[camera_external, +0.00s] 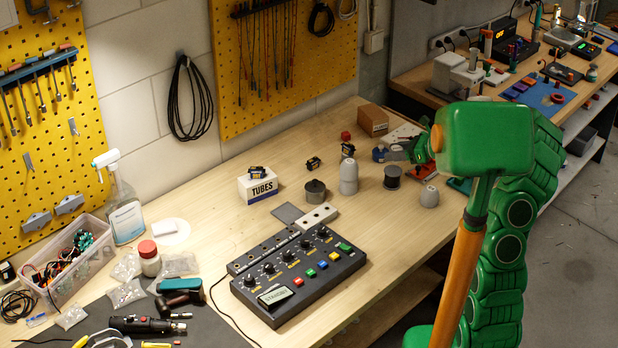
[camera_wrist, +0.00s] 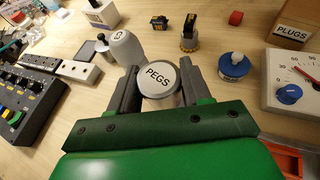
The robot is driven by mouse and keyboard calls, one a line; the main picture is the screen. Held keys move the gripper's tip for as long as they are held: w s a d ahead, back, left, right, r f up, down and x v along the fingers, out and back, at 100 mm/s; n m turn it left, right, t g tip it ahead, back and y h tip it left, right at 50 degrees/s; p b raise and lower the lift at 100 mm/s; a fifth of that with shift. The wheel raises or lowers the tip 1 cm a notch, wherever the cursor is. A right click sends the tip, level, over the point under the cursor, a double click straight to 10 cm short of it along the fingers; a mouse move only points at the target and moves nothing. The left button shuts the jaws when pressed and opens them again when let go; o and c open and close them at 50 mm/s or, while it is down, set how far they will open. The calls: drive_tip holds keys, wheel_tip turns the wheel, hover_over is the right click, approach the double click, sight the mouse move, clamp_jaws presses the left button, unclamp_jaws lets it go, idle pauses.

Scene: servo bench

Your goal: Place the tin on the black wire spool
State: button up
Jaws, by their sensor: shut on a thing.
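The tin, with a round pale lid marked PEGS (camera_wrist: 160,78), is between the two dark fingers of my gripper (camera_wrist: 159,68) in the wrist view. The fingers are shut on its sides. In the external view my gripper (camera_external: 402,152) reaches left from the green wrist, and the tin cannot be clearly told from the fingers. The black wire spool (camera_external: 392,178) stands upright on the bench just below and slightly left of the gripper. I cannot make out the spool in the wrist view; the tin and fingers may hide it.
A grey bottle (camera_wrist: 126,48) stands close to the left finger. A blue-and-white round object (camera_wrist: 234,66) is to the right, near a gauge box (camera_wrist: 294,78). A grey dome (camera_external: 430,196) stands right of the spool. A control box (camera_external: 298,272) lies nearer the front.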

sight(393, 170)
drive_tip(key=shift+w+a+f, duration=0.15)
drive_tip(key=shift+w+f, duration=0.3)
drive_tip(key=shift+f, duration=1.7)
drive_tip(key=shift+f, duration=0.15)
drive_tip(key=o, duration=1.1)
